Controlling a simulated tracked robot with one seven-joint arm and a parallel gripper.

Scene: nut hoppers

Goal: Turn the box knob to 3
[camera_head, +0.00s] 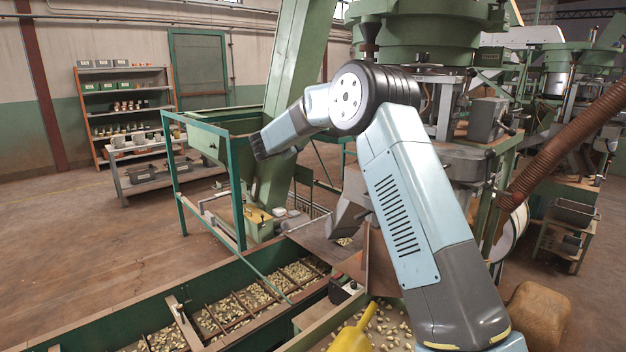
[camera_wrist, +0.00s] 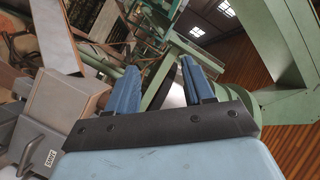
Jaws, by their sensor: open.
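A small dark control box (camera_head: 343,291) sits on the edge by the green trough, low in the middle of the head view. It has a small pale spot that may be the knob; its setting is too small to read. My gripper (camera_wrist: 158,66) is open, with two blue fingers apart and nothing between them in the wrist view. I cannot identify the knob in the wrist view.
The green trough (camera_head: 62,337) with nuts in compartments runs across the front. A yellow scoop (camera_head: 352,338) lies by loose nuts. A green frame (camera_head: 240,205) stands left of the chute. Grey boxes (camera_wrist: 62,100) fill the wrist view's left. Open floor lies left.

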